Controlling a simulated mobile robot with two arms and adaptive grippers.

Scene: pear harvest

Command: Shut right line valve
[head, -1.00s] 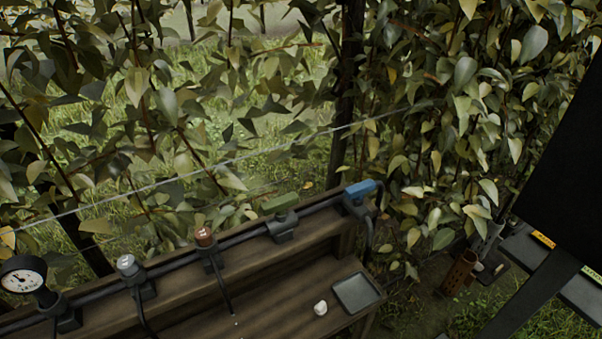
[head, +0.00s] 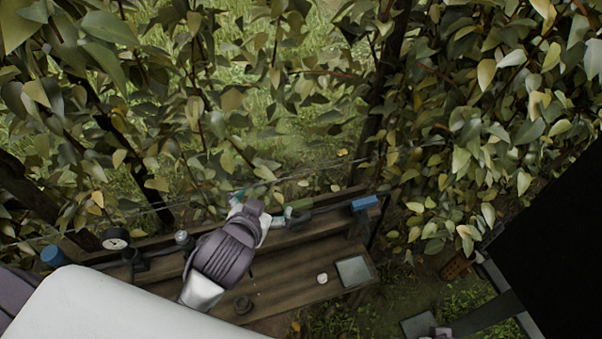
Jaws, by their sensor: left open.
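A dark pipe with fittings runs along the back of a wooden bench. A valve with a blue handle (head: 365,202) sits at its right end. A green handle (head: 300,203) is left of it, partly behind my left gripper. The red-brown fitting is hidden behind the gripper. A grey-topped fitting (head: 182,238) and a round gauge (head: 115,238) stand further left. My right gripper's fingers are not visible.
The bench (head: 290,275) holds a grey square tray (head: 354,270), a small white piece (head: 322,278) and a dark round knob (head: 243,305). A blue cap (head: 53,256) is at the far left. Leafy branches hang close behind the bench. A dark panel (head: 550,230) fills the right.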

